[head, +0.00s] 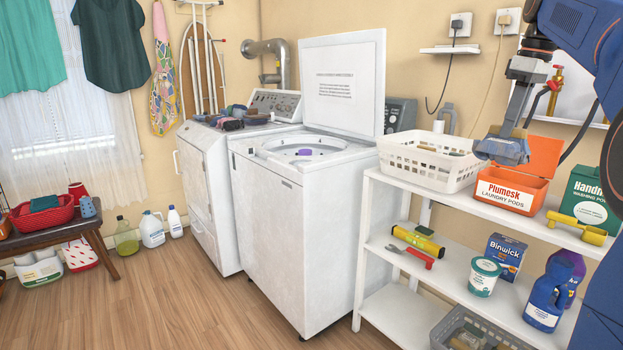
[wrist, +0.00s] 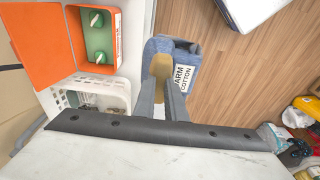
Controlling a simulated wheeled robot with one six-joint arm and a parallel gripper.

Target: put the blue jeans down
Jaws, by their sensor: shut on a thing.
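The blue jeans are a folded denim bundle (wrist: 205,58) with a white tag reading "ARM COTTON", its first letter hidden. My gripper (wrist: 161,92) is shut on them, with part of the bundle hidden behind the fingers. In the head view the jeans (head: 502,151) hang under my gripper (head: 516,128), between the white basket and the orange laundry pods box. In the wrist view they appear beside the shelf's edge, with floor behind them.
The white basket (head: 428,166) and open orange box (head: 510,192) stand on the white shelf's top (head: 395,181). A yellow tool (head: 577,228) lies to their right. The open washer (head: 300,190) and the dryer (head: 200,185), with folded clothes on top, stand left.

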